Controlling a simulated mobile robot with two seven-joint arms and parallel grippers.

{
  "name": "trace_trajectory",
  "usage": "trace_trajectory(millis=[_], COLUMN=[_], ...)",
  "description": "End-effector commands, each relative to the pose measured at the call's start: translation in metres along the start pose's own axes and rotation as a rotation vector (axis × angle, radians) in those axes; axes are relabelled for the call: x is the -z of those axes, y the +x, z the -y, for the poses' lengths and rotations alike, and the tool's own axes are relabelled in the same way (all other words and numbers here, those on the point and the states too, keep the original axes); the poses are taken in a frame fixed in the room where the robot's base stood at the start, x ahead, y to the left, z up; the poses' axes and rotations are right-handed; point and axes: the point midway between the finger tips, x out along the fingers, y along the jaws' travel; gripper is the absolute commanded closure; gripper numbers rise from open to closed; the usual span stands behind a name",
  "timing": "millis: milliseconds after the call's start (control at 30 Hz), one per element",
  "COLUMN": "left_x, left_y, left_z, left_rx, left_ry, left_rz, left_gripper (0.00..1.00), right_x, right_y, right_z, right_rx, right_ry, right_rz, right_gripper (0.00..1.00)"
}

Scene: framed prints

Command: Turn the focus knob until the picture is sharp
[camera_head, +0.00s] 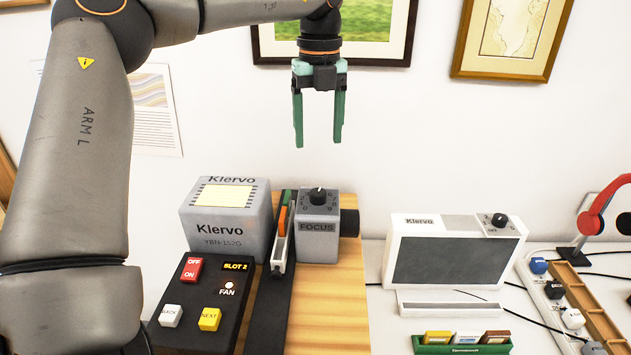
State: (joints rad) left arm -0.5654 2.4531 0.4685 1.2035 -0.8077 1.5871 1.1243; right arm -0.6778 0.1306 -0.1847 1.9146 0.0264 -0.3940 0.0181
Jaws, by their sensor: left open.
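The focus knob (318,195) is a small black dial with a white pointer mark, on top of a grey block labelled FOCUS (317,227). A dark lens (349,222) sticks out of the block's right side. My left gripper (318,143) has teal fingers pointing down; it is open and empty, above the knob and apart from it. The grey Klervo projector body (226,236) stands left of the knob. No projected picture shows in this view. My right gripper is not in view.
A slide holder (280,240) sits between body and focus block. A control panel (200,300) reads SLOT 2. At right are a white Klervo viewer (405,255) with a dark screen, a green slide tray (432,349), a power strip (548,306) and red headphones (597,212). Framed prints hang behind.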

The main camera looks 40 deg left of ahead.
Motion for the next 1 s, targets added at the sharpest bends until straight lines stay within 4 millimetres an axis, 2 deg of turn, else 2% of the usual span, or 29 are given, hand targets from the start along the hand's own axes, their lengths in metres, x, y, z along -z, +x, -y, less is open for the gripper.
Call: trace_trajectory(millis=[400, 533, 700, 1000], left_x=[0.001, 0.000, 0.000, 0.000], left_y=[0.080, 0.100, 0.114, 0.117], left_z=[-0.001, -0.001, 0.000, 0.000], left_rx=[0.000, 0.001, 0.002, 0.004], left_ry=[0.000, -0.001, -0.001, -0.001], left_rz=[-0.006, -0.004, -0.002, -0.001], left_gripper=[0.28, 0.28, 0.28, 0.28], right_x=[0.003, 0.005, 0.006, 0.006], right_y=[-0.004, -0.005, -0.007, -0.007], right_z=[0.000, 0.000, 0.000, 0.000], right_rx=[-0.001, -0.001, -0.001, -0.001], right_ry=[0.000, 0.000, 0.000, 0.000], right_rz=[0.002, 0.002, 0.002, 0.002], right_gripper=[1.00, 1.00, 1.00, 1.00])
